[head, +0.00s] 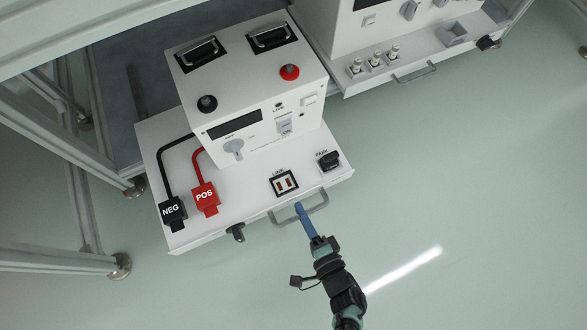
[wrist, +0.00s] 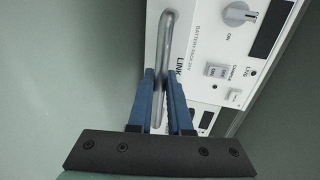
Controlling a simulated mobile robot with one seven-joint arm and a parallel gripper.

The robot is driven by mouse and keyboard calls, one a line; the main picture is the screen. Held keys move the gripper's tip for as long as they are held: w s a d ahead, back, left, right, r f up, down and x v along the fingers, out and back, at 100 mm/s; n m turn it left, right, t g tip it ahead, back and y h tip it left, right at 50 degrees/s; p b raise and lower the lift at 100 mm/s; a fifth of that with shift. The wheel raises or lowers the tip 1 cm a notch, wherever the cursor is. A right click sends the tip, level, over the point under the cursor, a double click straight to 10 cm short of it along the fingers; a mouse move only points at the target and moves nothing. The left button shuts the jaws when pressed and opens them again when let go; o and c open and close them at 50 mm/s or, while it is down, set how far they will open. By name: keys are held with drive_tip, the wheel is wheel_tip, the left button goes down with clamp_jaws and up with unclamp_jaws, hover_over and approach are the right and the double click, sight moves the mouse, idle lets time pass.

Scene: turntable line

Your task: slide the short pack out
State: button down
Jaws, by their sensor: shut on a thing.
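A white pack (head: 252,113) with black handles on top stands on a white tray (head: 247,204) that juts out from the grey frame. A grey loop handle (head: 322,207) is on the tray's front edge. In the wrist view the handle (wrist: 169,40) runs between my blue fingers. My gripper (head: 299,207) is shut on this handle; its fingers also show in the wrist view (wrist: 160,78). Part of the handle is hidden behind the fingers. Black NEG (head: 172,211) and red POS (head: 205,198) plugs sit on the tray. A LINK socket (head: 285,183) and a black PARK knob (head: 328,161) are to their right.
A second white pack (head: 350,45) stands at the upper right, with its own tray handle (head: 415,73) and small posts. Metal frame legs (head: 85,205) stand at the left. The pale floor (head: 470,200) in front and to the right is clear.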

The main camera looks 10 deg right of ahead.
drive_tip(key=f+v, duration=0.2)
drive_tip(key=v, duration=0.8)
drive_tip(key=s+f+b+v, duration=0.1)
drive_tip(key=f+v, duration=0.1)
drive_tip(key=v, duration=0.8)
drive_tip(key=shift+s+d, duration=0.2)
drive_tip(key=shift+d, duration=0.1)
drive_tip(key=shift+f, duration=0.1)
drive_tip(key=c, duration=0.8)
unclamp_jaws()
drive_tip(key=shift+c, duration=0.2)
drive_tip(key=v, duration=1.3)
